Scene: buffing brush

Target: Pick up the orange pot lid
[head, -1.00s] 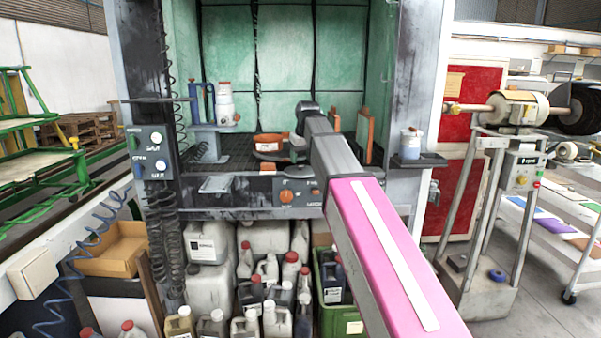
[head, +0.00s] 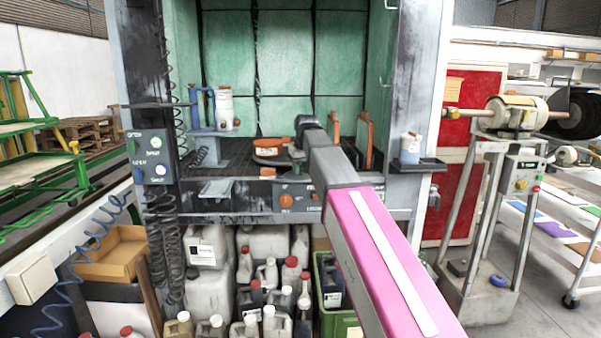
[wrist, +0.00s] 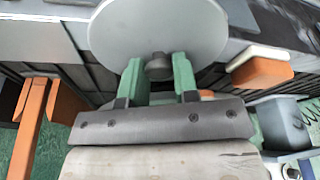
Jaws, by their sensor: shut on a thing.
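A round, pale grey lid (wrist: 160,25) with a dark knob (wrist: 158,68) fills the top middle of the wrist view. My gripper (wrist: 157,64) has its two green fingers on either side of the knob and is shut on it. The lid's surface looks grey, not orange. In the head view my gripper (head: 297,152) is over the dark bench of the booth, largely hidden behind my own arm. An orange pot-like thing (head: 268,146) is just left of it; an orange piece with a pale top (wrist: 262,68) shows right of the lid in the wrist view.
Upright orange boards (head: 365,140) stand right of my gripper. A blue stand (head: 208,135) with a white canister (head: 225,108) is to the left. A side shelf (head: 418,164) holds a bottle. Jugs (head: 205,262) crowd the floor under the bench.

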